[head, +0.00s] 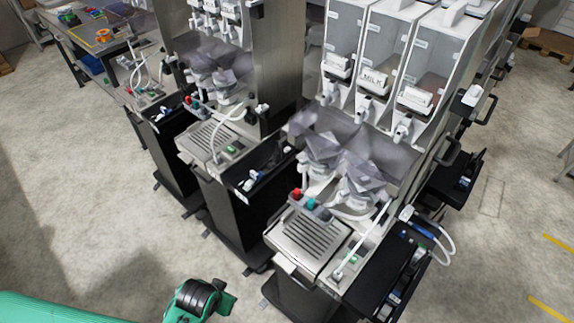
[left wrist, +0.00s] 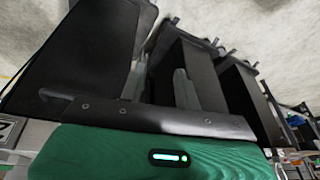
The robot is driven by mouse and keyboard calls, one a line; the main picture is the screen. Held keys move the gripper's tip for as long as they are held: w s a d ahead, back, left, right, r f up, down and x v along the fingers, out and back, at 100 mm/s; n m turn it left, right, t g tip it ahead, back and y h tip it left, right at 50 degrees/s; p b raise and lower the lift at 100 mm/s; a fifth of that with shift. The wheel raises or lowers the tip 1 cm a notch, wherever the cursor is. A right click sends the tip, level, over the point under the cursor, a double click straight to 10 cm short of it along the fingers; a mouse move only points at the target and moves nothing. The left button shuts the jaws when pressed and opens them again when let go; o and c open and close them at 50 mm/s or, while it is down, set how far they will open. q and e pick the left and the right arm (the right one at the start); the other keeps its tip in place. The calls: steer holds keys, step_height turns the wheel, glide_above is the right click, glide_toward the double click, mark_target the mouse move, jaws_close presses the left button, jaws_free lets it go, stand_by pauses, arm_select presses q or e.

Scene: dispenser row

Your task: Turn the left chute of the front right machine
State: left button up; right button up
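The front right machine (head: 372,172) stands right of centre in the head view, with three clear canisters (head: 387,45) side by side, one labelled MILK. A small white chute sits under each canister; the left chute (head: 328,97) is the farthest left, beside the middle chute (head: 362,112) and right chute (head: 401,131). My left gripper (left wrist: 160,82) shows in the left wrist view with two grey fingers apart and nothing between them. In the head view only my green left arm shows at the bottom left, well below the chutes; its fingers are not visible. My right gripper is in neither view.
A similar machine (head: 215,75) stands to the left. Drip trays (head: 312,236), black side bins (head: 392,275) and white hoses stick out at the machines' fronts. Free concrete floor (head: 90,200) lies at the left. A workbench (head: 95,35) stands at the back left.

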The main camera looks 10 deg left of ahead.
arm_select(q)
steer(key=w+d+r+m+t+p, duration=0.1)
steer(key=w+d+r+m+t, duration=0.15)
steer(key=r, duration=0.65)
steer(key=w+d+r+m+t+h+p, duration=0.15)
steer(key=w+r+m, duration=0.25)
steer(key=r, duration=0.6)
steer(key=w+d+r+m+t, duration=0.2)
steer(key=w+r+m, duration=0.2)
steer(key=r, duration=0.5)
steer(key=m+t+h, duration=0.5)
steer(key=m+h, duration=0.1)
steer(key=m, duration=1.5)
glide_toward(324, 98)
steer(key=s+a+f, duration=0.3)
steer(key=s+a, duration=0.1)
steer(key=r+m+h, duration=0.2)
steer(key=m, duration=0.6)
steer(key=b+x, duration=0.9)
steer(key=x, duration=0.5)
steer(key=shift+r, duration=0.15)
steer(key=shift+s, duration=0.1)
jaws_close()
